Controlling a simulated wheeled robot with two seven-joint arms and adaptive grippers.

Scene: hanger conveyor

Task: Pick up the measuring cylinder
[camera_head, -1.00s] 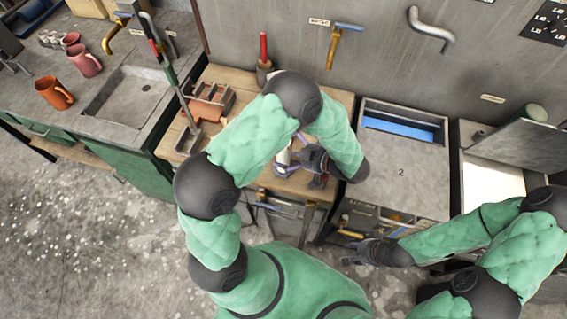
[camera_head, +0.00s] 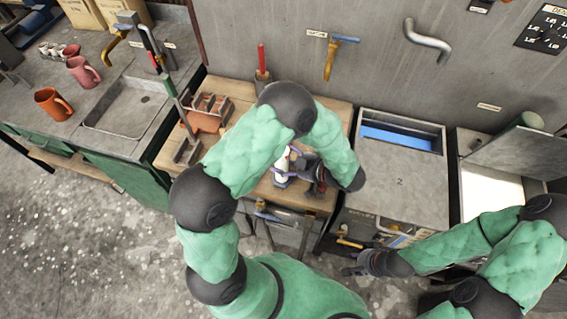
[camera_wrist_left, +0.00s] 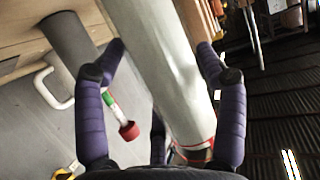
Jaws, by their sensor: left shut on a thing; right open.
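The measuring cylinder (camera_head: 283,161) is a pale upright tube on the wooden bench, partly hidden by my left arm and fingers in the head view. In the left wrist view the cylinder (camera_wrist_left: 160,60) is a large grey-white tube running between the purple fingers. My left gripper (camera_head: 298,160) is shut on the cylinder, with fingers on both sides of it; whether its base touches the bench is hard to tell. My right gripper (camera_head: 362,263) is open and empty, low in front of the drawer unit.
A brick-coloured rack (camera_head: 209,110) and a metal stand (camera_head: 187,150) sit left on the wooden bench (camera_head: 235,88). A red-handled tool (camera_head: 262,62) stands behind. A grey cabinet marked 2 (camera_head: 405,185) is to the right. Mugs (camera_head: 53,103) and a sink (camera_head: 125,105) are far left.

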